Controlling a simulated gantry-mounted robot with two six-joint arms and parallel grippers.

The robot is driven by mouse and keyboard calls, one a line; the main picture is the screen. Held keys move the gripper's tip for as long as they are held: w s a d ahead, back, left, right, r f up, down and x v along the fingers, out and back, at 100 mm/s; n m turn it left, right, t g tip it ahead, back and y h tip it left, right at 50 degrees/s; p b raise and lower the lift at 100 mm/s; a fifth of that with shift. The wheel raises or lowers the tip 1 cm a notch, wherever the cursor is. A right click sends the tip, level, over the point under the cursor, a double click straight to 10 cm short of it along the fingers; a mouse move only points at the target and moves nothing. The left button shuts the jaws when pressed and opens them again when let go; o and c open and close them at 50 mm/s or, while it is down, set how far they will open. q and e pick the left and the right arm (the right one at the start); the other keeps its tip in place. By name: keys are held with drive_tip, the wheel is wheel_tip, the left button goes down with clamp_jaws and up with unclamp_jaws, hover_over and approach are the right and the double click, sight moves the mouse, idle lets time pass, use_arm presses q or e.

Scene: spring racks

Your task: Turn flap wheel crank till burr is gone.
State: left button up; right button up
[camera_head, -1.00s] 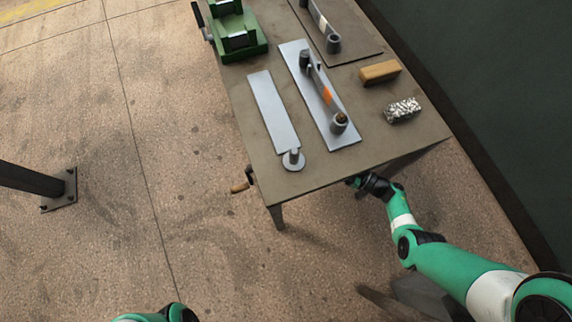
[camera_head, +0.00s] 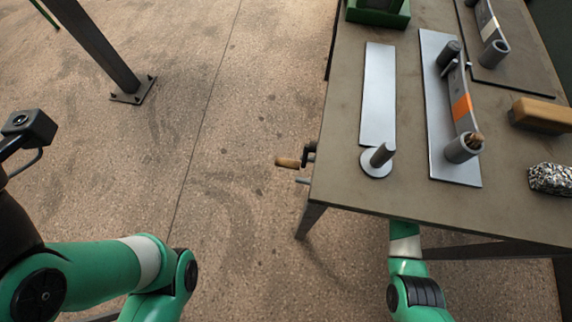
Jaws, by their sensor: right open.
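A crank with a wooden handle (camera_head: 288,162) juts from the left edge of the workbench (camera_head: 345,185). A short grey bar (camera_head: 303,181) sticks out just below it; I cannot tell what it belongs to. A leaf spring with an orange band (camera_head: 461,105) rests on a grey plate (camera_head: 437,160). Its near eye (camera_head: 462,150) holds a small brown piece; I cannot tell whether this is the flap wheel or the burr. My right arm enters from below and passes under the bench, which hides its gripper. My left arm is at lower left, its gripper not visible.
A flat grey strip (camera_head: 378,95) and a disc with a pin (camera_head: 377,161) lie on the bench. At right are a wooden block (camera_head: 540,115) and a crumpled silvery piece (camera_head: 551,178). A green fixture (camera_head: 378,14) is at the back. A dark post (camera_head: 103,50) stands left; floor between is clear.

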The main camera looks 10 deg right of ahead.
sight(286, 164)
drive_tip(key=b+x, duration=0.1)
drive_tip(key=x, duration=0.4)
drive_tip(key=shift+f+b, duration=0.2)
drive_tip(key=shift+b, duration=0.15)
drive_tip(key=shift+w+a+r, duration=0.15)
drive_tip(key=shift+w+a, duration=0.05)
drive_tip(key=shift+a, duration=0.2)
clamp_jaws()
idle(0.6)
